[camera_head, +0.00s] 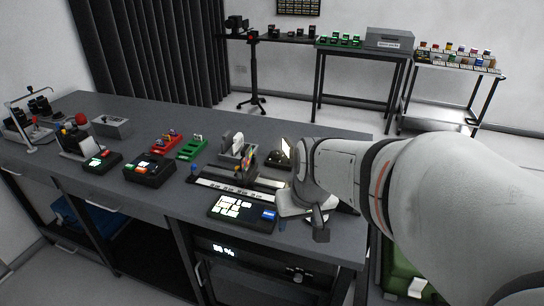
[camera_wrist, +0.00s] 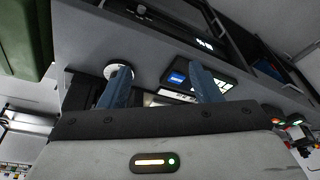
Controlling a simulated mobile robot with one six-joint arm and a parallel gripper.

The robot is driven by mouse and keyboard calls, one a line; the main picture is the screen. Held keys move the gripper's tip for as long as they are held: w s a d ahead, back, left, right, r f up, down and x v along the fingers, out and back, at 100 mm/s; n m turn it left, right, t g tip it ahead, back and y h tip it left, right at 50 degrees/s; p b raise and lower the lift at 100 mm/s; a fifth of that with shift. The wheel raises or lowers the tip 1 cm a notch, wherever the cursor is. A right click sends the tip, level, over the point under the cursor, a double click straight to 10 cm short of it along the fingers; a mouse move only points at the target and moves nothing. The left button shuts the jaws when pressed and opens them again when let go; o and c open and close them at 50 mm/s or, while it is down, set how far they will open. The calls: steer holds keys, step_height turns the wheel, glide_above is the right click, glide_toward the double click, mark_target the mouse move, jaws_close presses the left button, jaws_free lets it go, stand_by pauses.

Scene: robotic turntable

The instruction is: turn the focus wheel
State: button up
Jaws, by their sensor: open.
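A round pale wheel, likely the focus wheel (camera_wrist: 120,70), shows in the wrist view just beyond the left finger, which partly covers it. In the head view a small round pale part, likely the same wheel (camera_head: 316,217), shows beneath my gripper, mostly hidden. My gripper (camera_head: 302,228) is over the front right of the bench. In the wrist view my gripper (camera_wrist: 157,84) is open, its two blue fingers wide apart with nothing held between them. The left finger is near the wheel; whether it touches cannot be told.
A black keypad panel (camera_head: 242,213) with a blue screen lies left of my gripper. Behind it are a slide rail (camera_head: 222,186) and a small lamp (camera_head: 283,156). Several control boxes fill the bench's left side. A green box (camera_head: 402,272) stands below, right of the bench.

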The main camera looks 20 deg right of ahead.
steer(key=shift+m+t+h, duration=0.3)
steer(key=shift+m+t, duration=0.3)
steer(key=w+d+f, duration=0.3)
steer(key=w, duration=0.1)
steer(key=w+d+f, duration=0.7)
steer(key=w+d, duration=0.1)
steer(key=shift+w+d+f+b, duration=0.15)
steer(key=shift+w+f+b, duration=0.1)
steer(key=shift+f+b, duration=0.1)
steer(key=shift+w+f, duration=0.3)
steer(key=shift+f, duration=0.3)
steer(key=shift+c, duration=0.4)
steer(key=c, duration=0.9)
